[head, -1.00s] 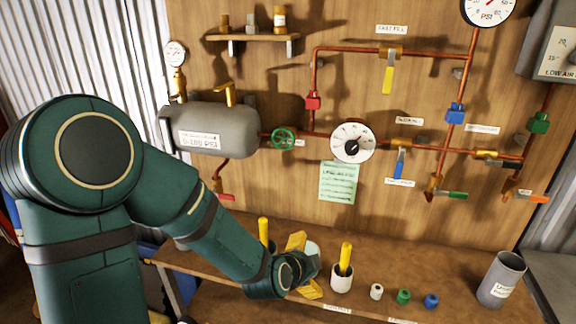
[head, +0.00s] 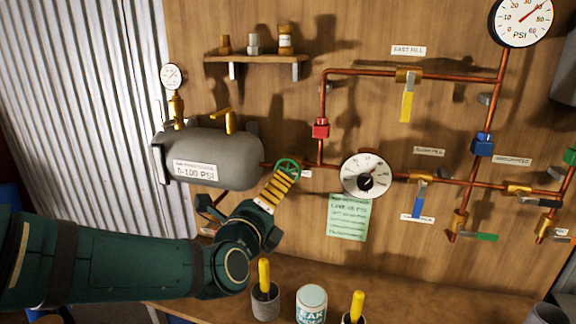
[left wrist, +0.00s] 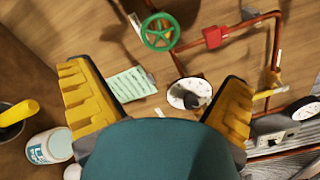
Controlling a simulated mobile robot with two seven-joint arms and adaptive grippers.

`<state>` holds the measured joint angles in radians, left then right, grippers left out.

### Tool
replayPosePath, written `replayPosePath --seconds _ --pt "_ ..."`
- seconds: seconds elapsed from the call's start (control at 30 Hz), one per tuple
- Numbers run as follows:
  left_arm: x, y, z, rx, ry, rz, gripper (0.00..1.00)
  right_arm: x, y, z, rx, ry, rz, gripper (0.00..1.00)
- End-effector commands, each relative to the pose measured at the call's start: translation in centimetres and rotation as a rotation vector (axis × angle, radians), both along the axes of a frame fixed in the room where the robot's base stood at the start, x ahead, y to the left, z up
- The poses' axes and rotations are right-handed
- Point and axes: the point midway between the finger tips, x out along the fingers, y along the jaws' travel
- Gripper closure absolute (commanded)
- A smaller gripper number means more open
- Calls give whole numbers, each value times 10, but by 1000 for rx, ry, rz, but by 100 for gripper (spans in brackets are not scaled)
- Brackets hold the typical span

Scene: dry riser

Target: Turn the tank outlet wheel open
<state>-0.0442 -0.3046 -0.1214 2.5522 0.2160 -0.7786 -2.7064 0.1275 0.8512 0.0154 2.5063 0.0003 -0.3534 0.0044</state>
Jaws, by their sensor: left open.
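The green tank outlet wheel (head: 288,162) sits on the copper pipe just right of the grey tank (head: 213,160). In the left wrist view the whole wheel (left wrist: 159,31) shows at the top, with its spokes and rim clear. My left gripper (head: 279,183) is just below and in front of the wheel in the head view, its yellow fingers overlapping the lower rim. In the left wrist view the gripper (left wrist: 155,75) is open and empty, with its fingers wide apart and the wheel above the gap. I cannot tell whether it touches the wheel. My right gripper is not in view.
A white dial gauge (head: 366,176), a red fitting (head: 320,128) and a green note (head: 348,217) are right of the wheel. A shelf (head: 255,59) is above the tank. A leak detector tub (head: 311,303) and yellow-handled brushes stand on the bench below.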

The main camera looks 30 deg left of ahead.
Motion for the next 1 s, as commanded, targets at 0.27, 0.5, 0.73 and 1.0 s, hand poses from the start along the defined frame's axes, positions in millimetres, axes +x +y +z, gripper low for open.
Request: replayPosePath --seconds 0.27,0.5,0.73,1.0 --pt "20 3 4 0 4 -4 0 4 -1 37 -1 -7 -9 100" --pt "43 9 3 0 4 -4 0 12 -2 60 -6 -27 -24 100" --pt "85 19 -1 -1 -1 -4 0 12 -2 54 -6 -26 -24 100" --pt "117 27 0 -1 0 -5 0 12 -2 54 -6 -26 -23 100"
